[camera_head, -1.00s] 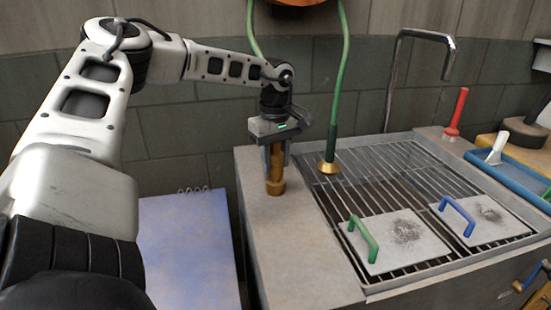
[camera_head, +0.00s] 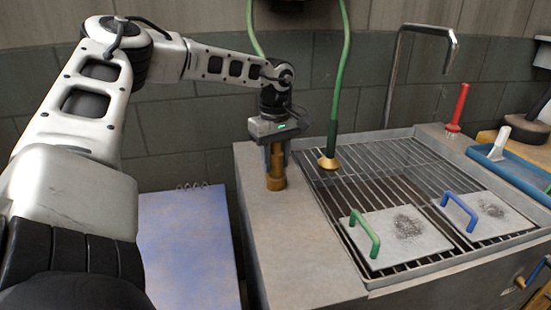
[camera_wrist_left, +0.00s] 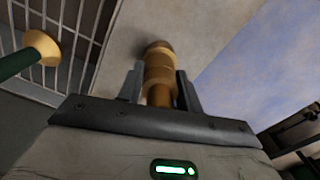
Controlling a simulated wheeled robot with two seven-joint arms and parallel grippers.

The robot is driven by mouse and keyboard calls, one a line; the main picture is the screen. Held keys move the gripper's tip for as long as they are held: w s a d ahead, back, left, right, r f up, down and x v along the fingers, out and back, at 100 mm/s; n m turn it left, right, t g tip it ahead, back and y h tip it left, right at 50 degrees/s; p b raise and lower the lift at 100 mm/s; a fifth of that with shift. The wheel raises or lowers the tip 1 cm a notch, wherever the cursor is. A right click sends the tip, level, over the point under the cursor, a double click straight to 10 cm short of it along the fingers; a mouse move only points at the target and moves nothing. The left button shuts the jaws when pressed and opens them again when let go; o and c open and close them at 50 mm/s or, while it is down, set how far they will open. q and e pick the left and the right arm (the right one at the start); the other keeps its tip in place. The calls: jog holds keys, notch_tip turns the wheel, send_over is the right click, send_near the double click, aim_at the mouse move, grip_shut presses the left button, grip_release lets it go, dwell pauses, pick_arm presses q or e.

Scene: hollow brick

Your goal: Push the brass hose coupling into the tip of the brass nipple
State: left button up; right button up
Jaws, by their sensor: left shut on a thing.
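My right gripper is not in view.
A green hose (camera_head: 338,85) with a flared brass end (camera_head: 328,163) hangs just right of my gripper, over the sink grate (camera_head: 385,165). Plates with a green handle (camera_head: 365,233) and a blue handle (camera_head: 460,212) lie on the grate. A metal faucet (camera_head: 425,32) stands behind.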

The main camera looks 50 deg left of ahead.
pick_arm(q)
jog(key=o, duration=1.1)
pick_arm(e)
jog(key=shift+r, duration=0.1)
pick_arm(q)
jog(key=shift+w+r, duration=0.1)
jog(key=shift+r, duration=0.35)
notch_tip(320, 180, up, 15)
jog(key=shift+r, duration=0.1)
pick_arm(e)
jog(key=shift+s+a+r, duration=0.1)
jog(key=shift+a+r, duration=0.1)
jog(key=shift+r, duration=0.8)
